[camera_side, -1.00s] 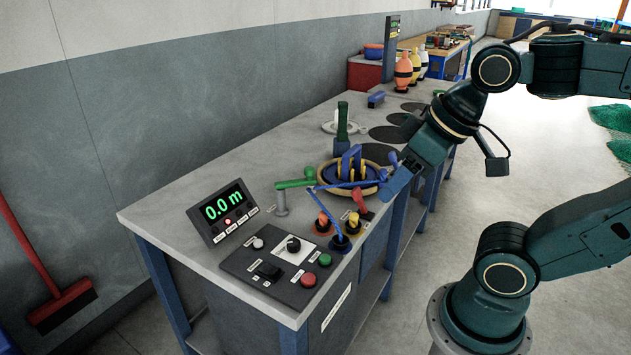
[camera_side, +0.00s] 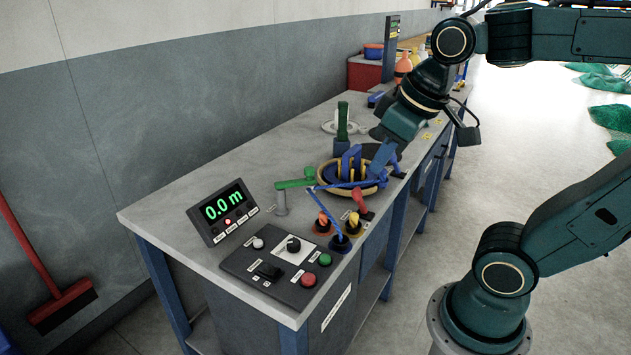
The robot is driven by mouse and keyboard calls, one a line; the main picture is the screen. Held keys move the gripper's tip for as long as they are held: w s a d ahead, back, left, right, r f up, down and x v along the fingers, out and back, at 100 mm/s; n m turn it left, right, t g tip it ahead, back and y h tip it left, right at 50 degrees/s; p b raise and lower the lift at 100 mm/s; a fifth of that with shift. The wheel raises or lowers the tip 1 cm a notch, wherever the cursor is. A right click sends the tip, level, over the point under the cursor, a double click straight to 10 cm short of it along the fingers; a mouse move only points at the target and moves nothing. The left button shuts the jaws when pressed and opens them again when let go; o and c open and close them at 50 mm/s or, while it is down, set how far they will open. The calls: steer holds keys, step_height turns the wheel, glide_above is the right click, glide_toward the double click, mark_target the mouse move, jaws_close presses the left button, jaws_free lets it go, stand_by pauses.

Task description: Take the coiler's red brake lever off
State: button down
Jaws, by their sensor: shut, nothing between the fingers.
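The red brake lever (camera_side: 360,199) stands tilted at the front edge of the bench, just right of the yellow rope guide (camera_side: 353,222). The coiler (camera_side: 325,184), a round tan-rimmed dish with blue and yellow parts, sits behind it. A blue rope runs from the coiler to a dark guide (camera_side: 340,241) in front. My gripper (camera_side: 372,176) points down over the coiler's right side, behind and above the lever and apart from it. It is shut and empty. Its fingertips partly overlap the coiler's blue parts, so contact there cannot be told.
A green crank handle (camera_side: 295,183) stands left of the coiler, and a green upright handle (camera_side: 342,120) behind it. The left of the bench top is clear.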

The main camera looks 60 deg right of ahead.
mark_target(360, 201)
steer(key=w+d+f+g, duration=0.1)
steer(key=w+d+g, duration=0.1)
steer(key=w+d, duration=0.4)
steer(key=w+d+f+g, duration=0.1)
steer(key=w+d+g, duration=0.1)
steer(key=w+d, duration=0.5)
steer(key=w+d+f+g, duration=0.2)
steer(key=w+d+f, duration=0.7)
steer(key=d+f, duration=0.2)
steer(key=shift+w+d+f+g, duration=0.15)
steer(key=shift+w+f+g, duration=0.15)
steer(key=shift+f, duration=0.85)
steer(key=shift+f, duration=0.15)
steer(key=f, duration=0.3)
steer(key=s+f, duration=0.1)
steer(key=f, duration=0.5)
steer(key=shift+s+f, duration=0.25)
steer(key=shift+s, duration=0.1)
steer(key=shift+s+r, duration=0.5)
steer(key=shift+s, duration=0.4)
steer(key=shift+s+r, duration=0.45)
steer(key=shift+s, duration=0.4)
